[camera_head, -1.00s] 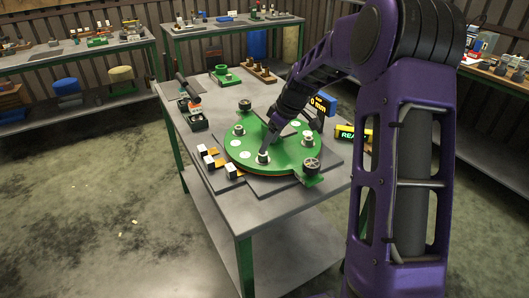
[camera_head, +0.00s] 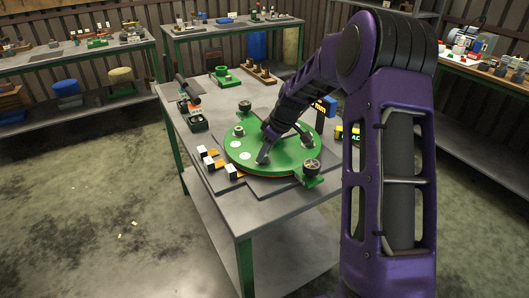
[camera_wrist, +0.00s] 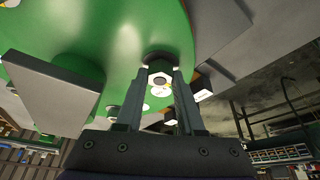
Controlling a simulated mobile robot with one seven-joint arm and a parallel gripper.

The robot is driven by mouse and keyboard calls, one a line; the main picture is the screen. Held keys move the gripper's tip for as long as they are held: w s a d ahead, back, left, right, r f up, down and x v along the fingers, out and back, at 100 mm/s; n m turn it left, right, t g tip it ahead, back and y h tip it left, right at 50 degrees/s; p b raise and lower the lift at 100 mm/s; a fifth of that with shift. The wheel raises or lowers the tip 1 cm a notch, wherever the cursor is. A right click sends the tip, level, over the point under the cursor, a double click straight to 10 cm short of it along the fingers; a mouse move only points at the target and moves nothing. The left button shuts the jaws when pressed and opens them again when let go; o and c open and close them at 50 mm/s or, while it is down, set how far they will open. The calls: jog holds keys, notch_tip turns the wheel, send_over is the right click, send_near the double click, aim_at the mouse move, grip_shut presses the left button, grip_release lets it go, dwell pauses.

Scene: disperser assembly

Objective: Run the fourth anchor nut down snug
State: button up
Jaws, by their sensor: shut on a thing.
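The round green disperser plate (camera_head: 285,165) lies on the table, and its green face also fills the upper left of the wrist view (camera_wrist: 60,25). The fingers hide this nut in the head view. Another anchor nut (camera_head: 239,131) stands at the plate's left rear. How far down the held nut sits cannot be told.
Black-and-white blocks (camera_head: 231,170) stand left of the plate. A black handwheel (camera_head: 312,167) is at its front right, another round knob (camera_head: 245,106) at its rear. A handled device (camera_head: 194,122) and a green part (camera_head: 221,75) stand farther back on the table.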

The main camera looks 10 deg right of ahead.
grip_shut()
jog(key=shift+m, duration=0.3)
jog(key=m, duration=0.1)
jog(key=m+t+h+b, duration=0.1)
jog(key=m, duration=0.1)
jog(key=shift+s+a+m, duration=0.1)
jog(key=shift+a+m, duration=0.05)
jog(key=shift+m, duration=0.15)
jog(key=m+h, duration=0.1)
jog(key=m, duration=0.1)
jog(key=m+h, duration=0.1)
jog(key=m, duration=0.2)
jog(key=shift+a+r, duration=0.1)
jog(key=shift+a, duration=0.1)
jog(key=m+h+p, duration=0.2)
jog(key=m, duration=0.3)
jog(key=m+h+p, duration=0.1)
jog(key=m, duration=0.1)
jog(key=m+g+h+p, duration=0.1)
jog(key=m, duration=0.2)
jog(key=shift+a+m, duration=0.1)
jog(key=shift+m, duration=0.2)
